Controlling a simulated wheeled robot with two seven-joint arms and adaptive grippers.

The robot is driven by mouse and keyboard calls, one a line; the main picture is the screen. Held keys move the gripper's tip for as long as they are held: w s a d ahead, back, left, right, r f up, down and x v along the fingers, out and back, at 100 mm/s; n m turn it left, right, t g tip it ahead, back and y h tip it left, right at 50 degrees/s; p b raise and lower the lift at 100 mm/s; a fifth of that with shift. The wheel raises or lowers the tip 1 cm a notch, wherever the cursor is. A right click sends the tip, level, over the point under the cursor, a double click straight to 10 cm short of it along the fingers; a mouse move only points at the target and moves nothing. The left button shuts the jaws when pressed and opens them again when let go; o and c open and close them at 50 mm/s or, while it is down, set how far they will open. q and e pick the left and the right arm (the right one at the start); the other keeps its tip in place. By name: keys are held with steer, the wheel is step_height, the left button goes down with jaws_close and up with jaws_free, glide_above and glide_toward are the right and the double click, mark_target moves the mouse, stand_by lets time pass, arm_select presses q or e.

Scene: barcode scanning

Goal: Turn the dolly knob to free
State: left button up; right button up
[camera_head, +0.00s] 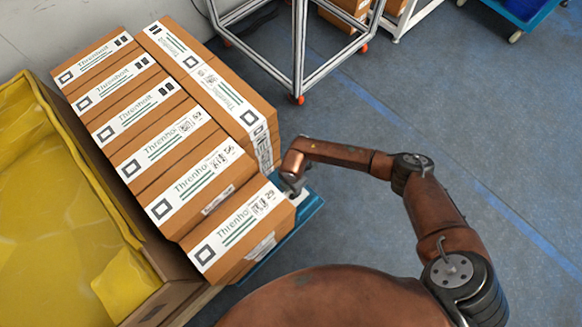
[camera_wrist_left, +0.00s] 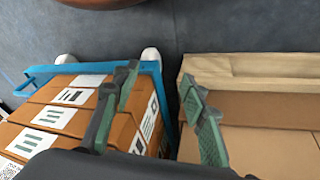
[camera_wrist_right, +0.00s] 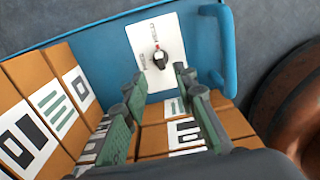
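The dolly knob (camera_wrist_right: 158,58) is a small dark knob with a touch of red, on a white plate (camera_wrist_right: 143,37) with small print. The plate is on the blue dolly panel (camera_wrist_right: 90,55) in the right wrist view. The knob's setting is too small to read. My right gripper (camera_wrist_right: 160,78) is open and empty, its fingertips pointing toward the knob, apparently apart from it. In the head view my right gripper (camera_head: 291,184) is at the dolly's blue edge (camera_head: 309,209), where the knob is hidden. My left gripper (camera_wrist_left: 160,82) is open between the dolly (camera_wrist_left: 158,72) and a pallet.
Brown labelled boxes (camera_head: 205,185) fill the dolly. A yellow-covered load (camera_head: 50,215) stands close on its left. A wooden-edged pallet (camera_wrist_left: 245,68) is right in the left wrist view. A metal frame cart (camera_head: 297,60) stands behind. The floor (camera_head: 480,160) at right is clear.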

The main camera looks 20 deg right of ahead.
mark_target(292, 195)
step_height(292, 195, down, 5)
steer(key=b, duration=0.2)
steer(key=shift+s+f+b, duration=0.1)
steer(key=shift+b, duration=0.2)
steer(key=shift+f+b, duration=0.4)
steer(key=shift+f, duration=0.2)
arm_select(q)
steer(key=w+d+f+t, duration=0.2)
steer(key=w+f+t, duration=0.1)
steer(key=f, duration=0.3)
steer(key=shift+w+d+h, duration=0.15)
steer(key=shift+w+h, duration=0.15)
steer(key=shift+w, duration=0.1)
arm_select(e)
jaws_close()
